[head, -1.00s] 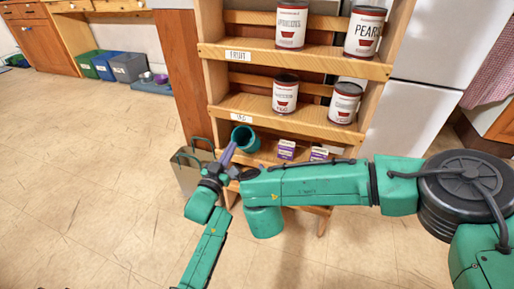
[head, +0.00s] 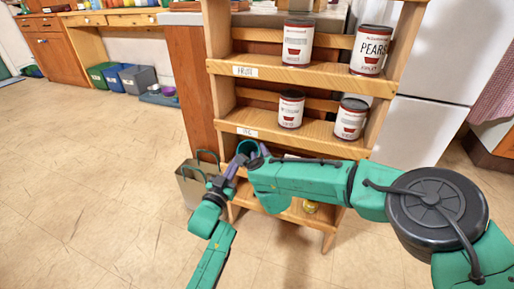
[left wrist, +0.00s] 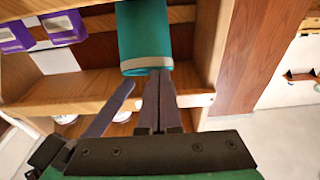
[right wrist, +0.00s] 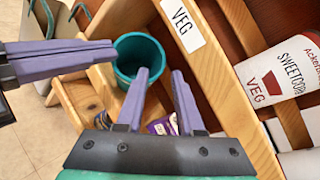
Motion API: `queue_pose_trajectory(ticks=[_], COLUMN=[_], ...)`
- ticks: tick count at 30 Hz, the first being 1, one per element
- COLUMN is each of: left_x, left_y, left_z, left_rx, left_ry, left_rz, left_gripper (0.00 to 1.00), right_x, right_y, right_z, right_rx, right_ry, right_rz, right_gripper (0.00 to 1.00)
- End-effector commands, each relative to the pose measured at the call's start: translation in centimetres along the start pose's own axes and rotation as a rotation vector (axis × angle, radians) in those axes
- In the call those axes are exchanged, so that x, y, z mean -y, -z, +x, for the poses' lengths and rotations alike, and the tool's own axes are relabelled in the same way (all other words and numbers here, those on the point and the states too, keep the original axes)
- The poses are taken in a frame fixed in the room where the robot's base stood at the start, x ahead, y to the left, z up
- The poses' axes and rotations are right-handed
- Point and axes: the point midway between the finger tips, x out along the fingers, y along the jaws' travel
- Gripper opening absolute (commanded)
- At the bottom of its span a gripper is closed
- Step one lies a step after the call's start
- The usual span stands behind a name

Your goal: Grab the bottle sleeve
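The bottle sleeve is a teal open cylinder (head: 246,147) on the shelf under the VEG label, partly hidden by my right arm in the head view. It shows mouth-up in the right wrist view (right wrist: 152,50) and with a pale band at its near end in the left wrist view (left wrist: 145,35). My right gripper (right wrist: 160,72) is open, one finger overlapping the sleeve's mouth, the other right of it. My left gripper (left wrist: 161,74) has its fingers together, tips at the sleeve's rim. It also shows from the left in the right wrist view (right wrist: 114,50). Contact with the sleeve is unclear.
The wooden shelf unit (head: 298,77) holds several cans above, including a SWEETCORN can (right wrist: 285,75). Purple cartons (left wrist: 62,25) stand beside the sleeve. A bag (head: 190,187) stands on the floor left of the shelf. Open floor (head: 90,190) lies to the left.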

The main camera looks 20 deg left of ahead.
Motion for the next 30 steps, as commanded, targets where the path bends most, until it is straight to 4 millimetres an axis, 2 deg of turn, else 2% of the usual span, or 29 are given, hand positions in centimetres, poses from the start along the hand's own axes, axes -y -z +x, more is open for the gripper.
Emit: queue_pose_trajectory(ticks=[6,12,25,26,28,29,30], left_x=[0.0,0.0,0.0,0.0,0.0,0.0,0.0], left_y=[-0.3,-0.2,-0.2,-0.2,-0.2,-0.2,-0.2], left_z=[-0.1,0.0,0.0,0.0,0.0,0.0,0.0], left_rx=[0.006,0.006,0.005,0.005,0.005,0.004,0.004], left_ry=[0.000,0.000,0.000,0.000,0.000,0.000,0.000], left_rz=[-0.001,-0.001,-0.001,-0.001,-0.001,-0.001,-0.001], left_gripper=[0.00,0.00,0.00,0.00,0.00,0.00,0.00], right_x=[-0.2,-0.2,0.0,0.0,0.0,0.0,0.0], right_y=[-0.2,-0.6,0.0,0.0,0.0,0.0,0.0], right_z=[3.2,5.1,5.8,5.8,5.8,5.8,5.8], right_rx=[0.001,0.006,0.000,0.000,0.000,0.000,0.000], right_ry=[-0.001,-0.002,-0.001,0.000,0.000,0.000,0.000], right_rz=[0.004,0.004,-0.001,-0.001,-0.001,-0.001,-0.001], right_gripper=[0.36,0.36,0.36,0.32,0.06,0.00,0.00])
